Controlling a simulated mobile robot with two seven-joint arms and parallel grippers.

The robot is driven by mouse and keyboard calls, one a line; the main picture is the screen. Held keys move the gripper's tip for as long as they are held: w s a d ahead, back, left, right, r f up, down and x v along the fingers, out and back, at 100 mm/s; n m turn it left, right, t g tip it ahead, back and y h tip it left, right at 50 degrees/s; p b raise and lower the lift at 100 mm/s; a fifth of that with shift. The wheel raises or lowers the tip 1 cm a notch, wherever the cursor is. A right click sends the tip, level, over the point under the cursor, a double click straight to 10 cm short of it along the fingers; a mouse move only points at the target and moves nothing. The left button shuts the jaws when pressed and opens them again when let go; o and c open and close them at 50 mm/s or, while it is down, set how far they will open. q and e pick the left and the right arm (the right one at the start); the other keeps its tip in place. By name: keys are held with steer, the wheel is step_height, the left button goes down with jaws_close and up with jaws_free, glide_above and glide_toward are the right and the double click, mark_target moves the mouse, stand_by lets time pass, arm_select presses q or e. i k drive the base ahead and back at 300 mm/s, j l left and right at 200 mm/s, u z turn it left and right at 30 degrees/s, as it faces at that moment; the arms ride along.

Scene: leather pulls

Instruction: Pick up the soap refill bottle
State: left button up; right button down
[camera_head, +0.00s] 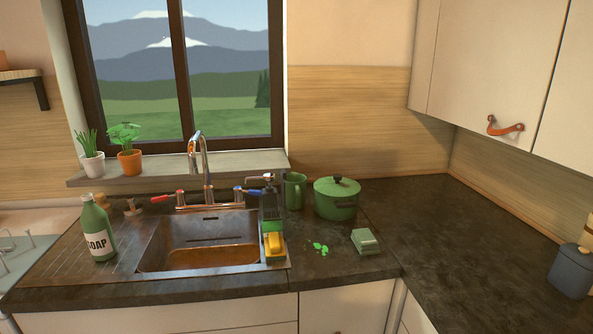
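The soap refill bottle (97,230) is green with a white label reading SOAP and a pale cap. It stands upright on the ribbed drainer area left of the sink (200,257). A dark soap dispenser (268,206) stands at the sink's right edge. Neither of my grippers shows in the head view.
The tap (206,172) rises behind the sink. A yellow and green sponge (274,246) lies at the sink's right rim. A green mug (295,192), a green lidded pot (337,198) and a pale green block (365,241) stand farther right. The right counter (455,250) is mostly clear.

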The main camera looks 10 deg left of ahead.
mark_target(95, 221)
steer(key=u, duration=1.45)
steer(key=i+j+z, duration=0.2)
steer(key=j, duration=0.2)
steer(key=i+j+z, duration=0.15)
steer(key=j, duration=0.25)
steer(key=i+j+z, duration=0.2)
steer(key=j, duration=0.2)
steer(key=j+z, duration=0.2)
steer(key=j, duration=0.2)
steer(key=j+z, duration=0.15)
steer(key=j, duration=0.3)
steer(key=i, duration=0.05)
